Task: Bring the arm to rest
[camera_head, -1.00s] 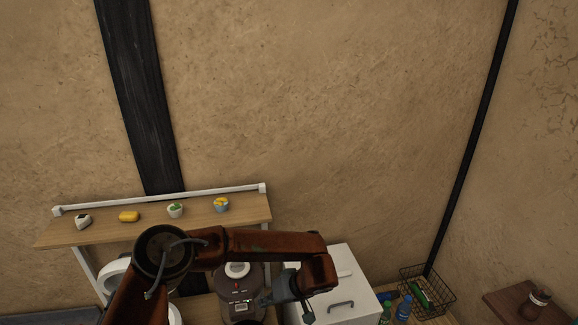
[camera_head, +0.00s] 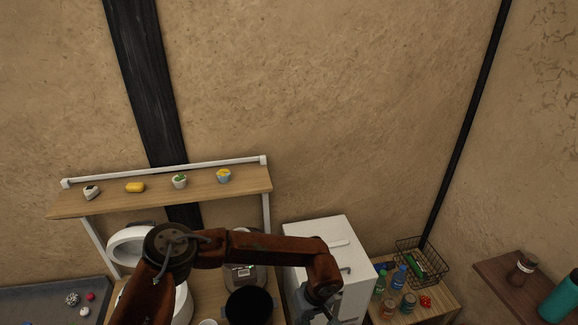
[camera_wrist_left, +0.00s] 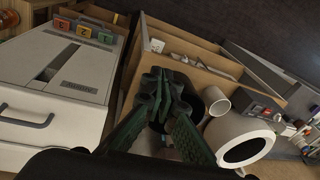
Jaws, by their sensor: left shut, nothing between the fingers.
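My left arm (camera_head: 265,245) reaches in from the lower left and extends right across the front of the wooden shelf. Its wrist bends down at the right end, in front of the white cabinet. My left gripper (camera_head: 312,302) hangs there near the bottom of the head view and is partly hidden. In the left wrist view the left gripper's dark green fingers (camera_wrist_left: 170,88) are shut with nothing between them. My right gripper is in neither view.
Behind the arm are a wooden shelf (camera_head: 155,196) with small items, and a dark round pot (camera_head: 250,306). A white cabinet (camera_head: 318,238) is close to the gripper. Several bottles and a wire basket (camera_head: 422,262) are to the right. The wall above is bare.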

